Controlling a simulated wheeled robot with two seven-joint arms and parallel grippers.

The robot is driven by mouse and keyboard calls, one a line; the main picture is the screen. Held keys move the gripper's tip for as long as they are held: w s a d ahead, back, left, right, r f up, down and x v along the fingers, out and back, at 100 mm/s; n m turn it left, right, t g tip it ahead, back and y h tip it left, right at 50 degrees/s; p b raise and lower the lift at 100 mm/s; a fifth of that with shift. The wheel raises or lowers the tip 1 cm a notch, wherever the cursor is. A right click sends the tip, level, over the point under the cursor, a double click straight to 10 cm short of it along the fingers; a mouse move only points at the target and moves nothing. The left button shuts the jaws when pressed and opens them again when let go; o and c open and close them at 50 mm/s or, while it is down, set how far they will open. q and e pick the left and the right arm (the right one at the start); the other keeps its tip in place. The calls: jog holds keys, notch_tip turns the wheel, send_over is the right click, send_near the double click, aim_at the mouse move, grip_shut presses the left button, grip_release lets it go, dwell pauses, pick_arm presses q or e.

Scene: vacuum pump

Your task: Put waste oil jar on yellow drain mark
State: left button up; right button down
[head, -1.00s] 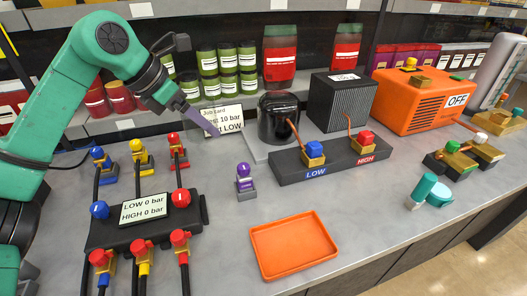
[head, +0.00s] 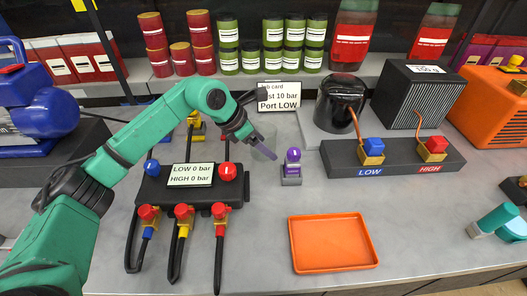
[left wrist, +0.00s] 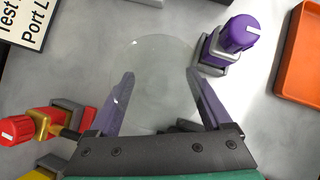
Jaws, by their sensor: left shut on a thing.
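A clear, nearly invisible round jar (left wrist: 155,62) sits between the purple fingers of my left gripper (left wrist: 158,85) in the left wrist view. The fingers close around its sides. In the head view my left gripper (head: 264,148) is over the bench, left of the purple valve (head: 291,163), and the jar is only a faint outline there. I cannot tell whether the jar touches the bench or whether it holds any oil. The yellow drain mark does not show in these frames. My right gripper is out of view.
The manifold (head: 190,187) with hoses stands left of the gripper. The job card (head: 279,95) is behind it. The black port block (head: 400,160) is to the right. An orange tray (head: 332,243) lies in front. Bench between manifold and tray is clear.

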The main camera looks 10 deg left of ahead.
pick_arm(q)
notch_tip(320, 180, down, 4)
jog(key=shift+r, duration=0.25)
jog(key=shift+f, duration=0.2)
jog(key=o, duration=1.5)
jog(key=shift+r, duration=0.1)
